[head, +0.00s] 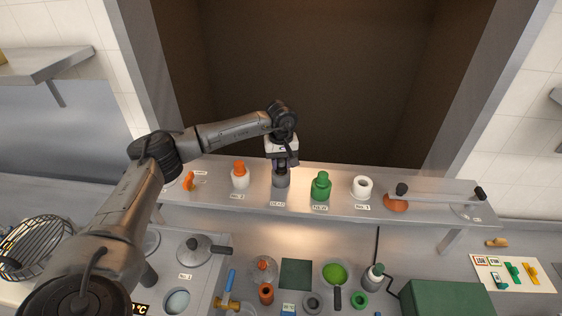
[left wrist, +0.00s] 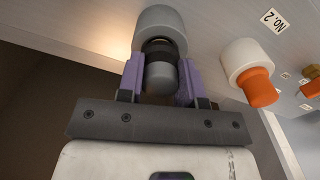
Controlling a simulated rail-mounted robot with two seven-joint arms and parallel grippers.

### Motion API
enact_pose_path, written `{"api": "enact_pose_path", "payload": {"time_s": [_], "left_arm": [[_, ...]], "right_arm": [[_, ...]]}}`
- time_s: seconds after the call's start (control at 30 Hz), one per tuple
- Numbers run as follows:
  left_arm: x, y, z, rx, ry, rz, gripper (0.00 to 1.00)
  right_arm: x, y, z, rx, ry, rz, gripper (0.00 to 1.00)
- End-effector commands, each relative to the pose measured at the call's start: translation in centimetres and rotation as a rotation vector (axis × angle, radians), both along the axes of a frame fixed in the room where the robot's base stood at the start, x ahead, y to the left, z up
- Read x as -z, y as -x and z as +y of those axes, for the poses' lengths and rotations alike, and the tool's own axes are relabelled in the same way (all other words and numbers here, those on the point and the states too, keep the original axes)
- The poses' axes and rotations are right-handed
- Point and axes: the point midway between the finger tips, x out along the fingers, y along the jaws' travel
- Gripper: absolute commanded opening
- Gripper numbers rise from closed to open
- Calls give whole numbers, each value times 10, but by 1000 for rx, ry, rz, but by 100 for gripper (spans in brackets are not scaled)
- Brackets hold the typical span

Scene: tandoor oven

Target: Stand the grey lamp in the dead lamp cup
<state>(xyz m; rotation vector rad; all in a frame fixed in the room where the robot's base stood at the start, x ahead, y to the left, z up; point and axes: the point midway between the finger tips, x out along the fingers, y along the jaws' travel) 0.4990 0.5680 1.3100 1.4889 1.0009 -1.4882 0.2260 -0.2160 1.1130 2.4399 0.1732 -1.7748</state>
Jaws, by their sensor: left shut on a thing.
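My left gripper (head: 282,163) reaches down over the shelf and is shut on the grey lamp (left wrist: 160,77). The lamp has a rounded grey end and a dark collar, and sits between the purple fingers in the left wrist view. The grey cup (head: 280,182) stands directly below on the shelf, behind a small label that looks like DEAD. It also shows in the left wrist view (left wrist: 160,22). The lamp's lower end is at the cup's mouth and looks inside it; how deep is hidden. My right gripper is not in view.
On the shelf (head: 418,211), a white cup with an orange lamp (head: 239,172) stands left of the grey cup. A green lamp in a green cup (head: 320,186) and an empty-looking white cup (head: 361,187) stand right. Below is a cluttered counter with a pan (head: 198,247).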

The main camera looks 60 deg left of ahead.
Motion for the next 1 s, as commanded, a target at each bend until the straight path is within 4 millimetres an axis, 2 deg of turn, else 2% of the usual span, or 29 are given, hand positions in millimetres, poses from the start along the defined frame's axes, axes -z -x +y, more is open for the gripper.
{"api": "enact_pose_path", "payload": {"time_s": [0.33,0.37,0.63,0.8,1.0], "left_arm": [[8,0,0,0,0,0,5],[7,0,0,0,0,0,35],[7,0,0,0,0,0,61],[7,0,0,0,0,0,63],[7,0,0,0,0,0,81]], "right_arm": [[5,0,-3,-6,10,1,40],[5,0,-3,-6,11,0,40],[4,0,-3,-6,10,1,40],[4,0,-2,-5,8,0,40],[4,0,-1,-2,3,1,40]]}}
